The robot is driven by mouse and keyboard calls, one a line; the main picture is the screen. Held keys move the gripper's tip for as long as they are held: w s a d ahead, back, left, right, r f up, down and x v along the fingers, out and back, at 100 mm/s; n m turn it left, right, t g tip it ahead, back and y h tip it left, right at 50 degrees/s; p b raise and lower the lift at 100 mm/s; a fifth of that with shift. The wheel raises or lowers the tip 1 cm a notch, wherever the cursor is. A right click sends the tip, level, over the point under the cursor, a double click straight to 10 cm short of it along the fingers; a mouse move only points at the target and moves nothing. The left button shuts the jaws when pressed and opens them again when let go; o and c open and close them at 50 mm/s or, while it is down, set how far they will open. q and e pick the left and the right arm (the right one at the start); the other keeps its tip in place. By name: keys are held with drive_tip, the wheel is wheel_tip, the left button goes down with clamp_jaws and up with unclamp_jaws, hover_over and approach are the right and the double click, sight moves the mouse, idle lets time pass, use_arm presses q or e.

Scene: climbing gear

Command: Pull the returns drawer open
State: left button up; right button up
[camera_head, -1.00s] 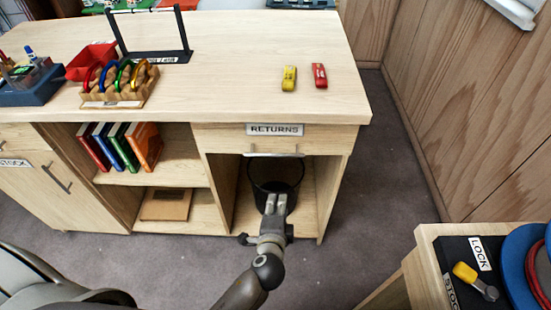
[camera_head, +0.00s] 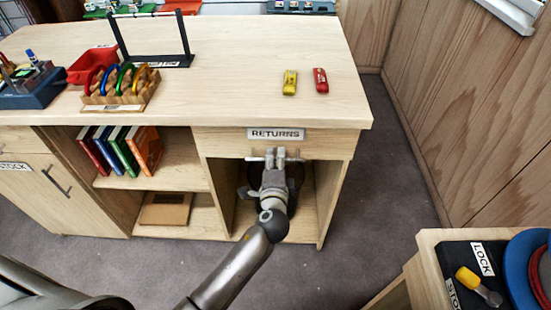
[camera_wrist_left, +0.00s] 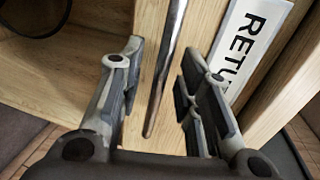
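The returns drawer (camera_head: 333,143) is a pale wooden front under the right end of the counter, flush and closed, with a white RETURNS label (camera_head: 277,134). Its thin metal bar handle (camera_head: 254,158) runs below the label. My left gripper (camera_head: 275,154) is at the handle and hides its middle in the head view. In the left wrist view, the two fingers of the gripper (camera_wrist_left: 160,62) are apart, with the bar handle (camera_wrist_left: 167,65) between them. A gap shows on each side of the bar. The label (camera_wrist_left: 248,45) is beyond the right finger. My right gripper is not in view.
An open compartment with a dark bin (camera_head: 262,190) lies below the drawer. Books (camera_head: 125,150) stand on a shelf to the left. A yellow item (camera_head: 290,82) and a red item (camera_head: 321,80) lie on the counter (camera_head: 230,100). Floor in front is clear.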

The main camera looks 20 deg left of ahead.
use_arm(q)
drive_tip(key=shift+w+a+f, duration=0.1)
drive_tip(key=shift+w+a, duration=0.05)
drive_tip(key=shift+w, duration=0.25)
drive_tip(key=shift+c, duration=0.5)
clamp_jaws()
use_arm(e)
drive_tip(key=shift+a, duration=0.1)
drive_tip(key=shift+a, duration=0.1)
use_arm(q)
drive_tip(key=shift+s, duration=0.15)
